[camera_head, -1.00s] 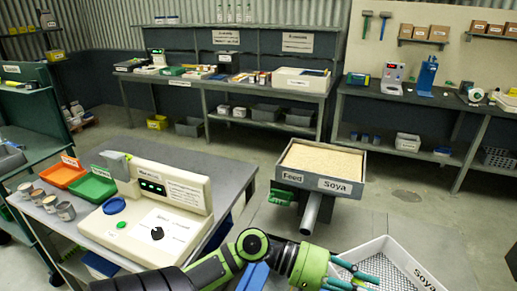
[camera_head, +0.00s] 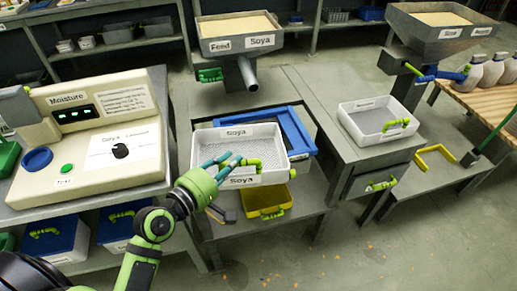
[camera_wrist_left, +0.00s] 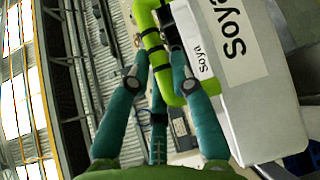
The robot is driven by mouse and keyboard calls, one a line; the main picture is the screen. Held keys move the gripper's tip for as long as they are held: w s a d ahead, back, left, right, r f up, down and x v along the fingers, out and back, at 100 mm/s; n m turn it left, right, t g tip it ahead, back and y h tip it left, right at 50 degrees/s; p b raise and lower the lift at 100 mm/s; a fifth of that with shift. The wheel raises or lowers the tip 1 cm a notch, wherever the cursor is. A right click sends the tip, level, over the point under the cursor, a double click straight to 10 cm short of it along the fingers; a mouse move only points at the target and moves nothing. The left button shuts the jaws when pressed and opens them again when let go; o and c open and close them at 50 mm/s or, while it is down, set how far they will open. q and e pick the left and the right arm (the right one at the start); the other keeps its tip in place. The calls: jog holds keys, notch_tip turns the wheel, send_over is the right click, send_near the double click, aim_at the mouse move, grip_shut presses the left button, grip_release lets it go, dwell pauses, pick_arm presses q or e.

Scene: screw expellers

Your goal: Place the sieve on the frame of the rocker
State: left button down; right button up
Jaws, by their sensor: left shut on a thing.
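The sieve is a white tray (camera_head: 205,150) with a mesh floor and "Soya" labels, near the middle of the head view. My left gripper (camera_head: 234,164) is shut on its green handle (camera_head: 250,163) at the sieve's front side. In the left wrist view, the teal fingers (camera_wrist_left: 158,60) close around the green handle (camera_wrist_left: 153,40), with the white sieve wall (camera_wrist_left: 265,105) beside them. The blue frame (camera_head: 299,135) of the rocker shows behind and right of the sieve. The sieve overlaps its left part; I cannot tell whether they touch. My right gripper is not in view.
The Feed Soya hopper (camera_head: 238,36) with its spout stands behind the sieve. A second white sieve (camera_head: 355,128) rests on the grey bench to the right. A yellow bin (camera_head: 262,203) sits below. The moisture tester (camera_head: 95,130) stands at left.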

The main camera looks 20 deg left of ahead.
pick_arm(q)
jog(key=f+y, duration=0.1)
jog(key=w+f+n+b, duration=0.1)
jog(key=f, duration=0.1)
jog(key=shift+a+t+y, duration=0.15)
jog(key=shift+t+y, duration=0.15)
jog(key=shift+y, duration=0.1)
jog(key=shift+w+n, duration=0.3)
jog(key=shift+w, duration=0.1)
send_near(267, 128)
jog(key=w, duration=0.2)
jog(key=w+d+r, duration=0.1)
jog(key=w, duration=0.1)
jog(key=w+r, duration=0.1)
jog(key=w, duration=0.2)
jog(key=shift+d+r+p, duration=0.2)
jog(key=shift+r+p, duration=0.05)
jog(key=shift+p, duration=0.05)
jog(key=shift+s+f+b, duration=0.15)
jog(key=shift+f+b, duration=0.2)
jog(key=shift+f, duration=1.4)
jog(key=c, duration=1.1)
grip_release()
jog(key=shift+f, duration=0.1)
jog(key=v, duration=1.2)
jog(key=shift+d+p, duration=0.15)
jog(key=shift+p, duration=0.2)
